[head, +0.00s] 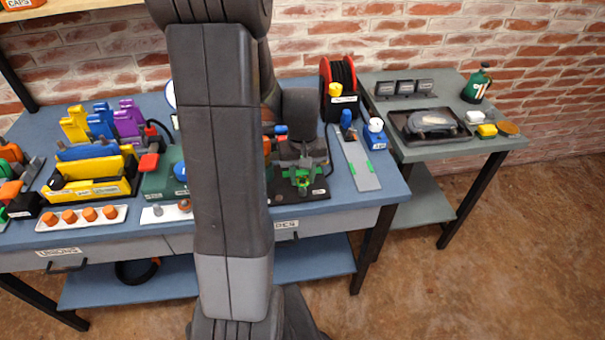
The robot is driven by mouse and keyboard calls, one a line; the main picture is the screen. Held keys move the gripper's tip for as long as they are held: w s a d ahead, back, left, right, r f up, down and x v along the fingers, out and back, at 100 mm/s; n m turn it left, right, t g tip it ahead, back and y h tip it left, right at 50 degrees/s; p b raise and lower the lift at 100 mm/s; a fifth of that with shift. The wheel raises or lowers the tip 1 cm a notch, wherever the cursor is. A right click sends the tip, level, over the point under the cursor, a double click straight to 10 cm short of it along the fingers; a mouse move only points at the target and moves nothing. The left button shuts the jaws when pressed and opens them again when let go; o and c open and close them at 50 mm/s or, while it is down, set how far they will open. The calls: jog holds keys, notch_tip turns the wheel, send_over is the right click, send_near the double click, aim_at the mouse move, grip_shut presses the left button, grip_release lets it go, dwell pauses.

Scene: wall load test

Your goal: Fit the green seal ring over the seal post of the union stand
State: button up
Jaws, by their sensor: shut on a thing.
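My gripper (302,168) points down over the black base (316,193) of what looks like the union stand, right of my arm on the blue bench. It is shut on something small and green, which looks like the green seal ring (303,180). Green and grey parts crowd together just under the fingertips. I cannot tell ring from post there, or whether the ring is around the post or above it. My arm hides the left part of the stand.
A grey side table (450,148) stands at right.

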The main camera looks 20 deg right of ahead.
jog(key=shift+f+b, duration=0.75)
jog(key=shift+f, duration=0.3)
jog(key=o, duration=1.3)
jog(key=shift+r, duration=0.15)
notch_tip(320, 180, up, 8)
jog(key=p, duration=0.6)
jog(key=shift+f, duration=0.25)
